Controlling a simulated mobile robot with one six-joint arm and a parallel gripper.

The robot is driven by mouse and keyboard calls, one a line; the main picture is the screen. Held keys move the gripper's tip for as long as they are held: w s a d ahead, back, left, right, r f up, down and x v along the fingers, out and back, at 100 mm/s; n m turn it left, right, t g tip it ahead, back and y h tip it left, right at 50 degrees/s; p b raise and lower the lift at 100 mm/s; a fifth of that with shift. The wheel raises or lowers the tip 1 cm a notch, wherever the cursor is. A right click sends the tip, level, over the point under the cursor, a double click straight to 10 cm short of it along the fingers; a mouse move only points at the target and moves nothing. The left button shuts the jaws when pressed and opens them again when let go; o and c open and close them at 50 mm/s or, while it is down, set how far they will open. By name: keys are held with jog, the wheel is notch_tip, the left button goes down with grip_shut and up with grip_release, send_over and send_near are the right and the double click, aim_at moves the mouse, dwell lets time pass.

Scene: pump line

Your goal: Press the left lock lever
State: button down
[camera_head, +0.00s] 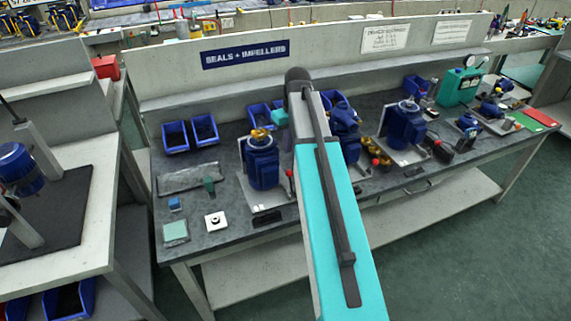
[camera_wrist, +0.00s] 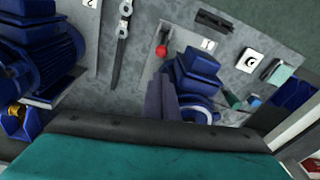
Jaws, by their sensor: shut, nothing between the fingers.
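A lever with a red knob (camera_head: 290,173) stands at the right edge of the left pump's plate, close beside my arm. The red knob also shows in the wrist view (camera_wrist: 161,50), upper middle, next to the blue left pump (camera_wrist: 198,80) on the plate marked 1. That pump (camera_head: 262,162) has a brass top in the head view. My gripper (camera_wrist: 161,84) shows as dark fingers, shut and empty, below the red knob in the picture. A gap in the picture separates them; I cannot tell the real distance. In the head view my arm hides the fingers.
Another blue pump (camera_head: 405,125) stands to the right, with brass valves (camera_head: 376,157) nearer my arm. Blue bins (camera_head: 176,138) are at the back left. A white square piece (camera_head: 215,221) and a green block (camera_head: 176,232) lie front left on the dark bench.

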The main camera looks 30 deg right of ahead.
jog(key=shift+f, duration=0.15)
notch_tip(320, 180, down, 10)
jog(key=w+p, duration=0.1)
jog(key=p, duration=0.1)
jog(key=shift+a, duration=0.25)
dwell(0.5)
jog(key=shift+a+r, duration=0.2)
jog(key=shift+a, duration=0.05)
jog(key=shift+s+t, duration=0.15)
jog(key=shift+t, duration=0.15)
